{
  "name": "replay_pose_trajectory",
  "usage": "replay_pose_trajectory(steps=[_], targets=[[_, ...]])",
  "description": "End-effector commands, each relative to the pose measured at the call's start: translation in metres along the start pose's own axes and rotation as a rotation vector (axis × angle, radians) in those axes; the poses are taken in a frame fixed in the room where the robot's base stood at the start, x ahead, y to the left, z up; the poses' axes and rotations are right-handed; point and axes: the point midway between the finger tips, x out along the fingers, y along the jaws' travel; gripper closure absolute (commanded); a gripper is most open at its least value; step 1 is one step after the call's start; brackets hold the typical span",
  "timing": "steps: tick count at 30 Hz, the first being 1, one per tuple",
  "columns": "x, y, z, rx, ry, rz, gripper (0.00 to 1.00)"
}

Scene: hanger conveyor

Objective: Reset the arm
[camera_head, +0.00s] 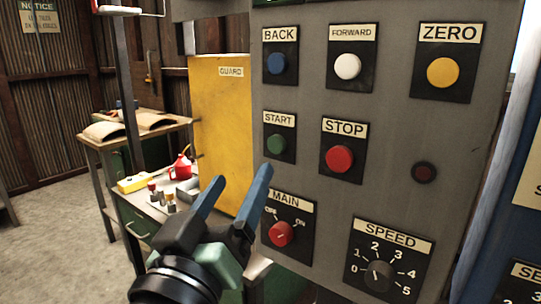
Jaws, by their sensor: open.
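My gripper (236,188) is in the lower middle of the head view, with two blue-tipped fingers spread apart and nothing between them. Its right fingertip is in front of the left edge of a grey control panel (390,130); whether it touches cannot be told. The panel carries a blue BACK button (277,63), a white FORWARD button (348,66), a yellow ZERO button (443,72), a green START button (277,144) and a red STOP button (339,159). Below are a red MAIN switch (282,234) and a black SPEED dial (380,276).
A yellow GUARD panel (215,120) stands left of the control panel, behind my gripper. A workbench (140,208) further left holds a red can (181,169) and small items. Open floor (50,240) lies at the far left. A dark red lamp (424,172) is on the panel's right.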

Motion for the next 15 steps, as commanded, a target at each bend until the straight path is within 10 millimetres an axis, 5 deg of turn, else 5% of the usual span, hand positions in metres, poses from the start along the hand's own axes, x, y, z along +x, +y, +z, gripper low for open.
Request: replay_pose_trajectory(steps=[5,11,15], targets=[[-0.004,0.068,-0.079,0.272,0.301,-0.034,0.27],[-0.050,0.141,-0.155,0.494,0.648,-0.082,0.27],[-0.038,0.154,-0.200,0.497,0.638,-0.094,0.27]])
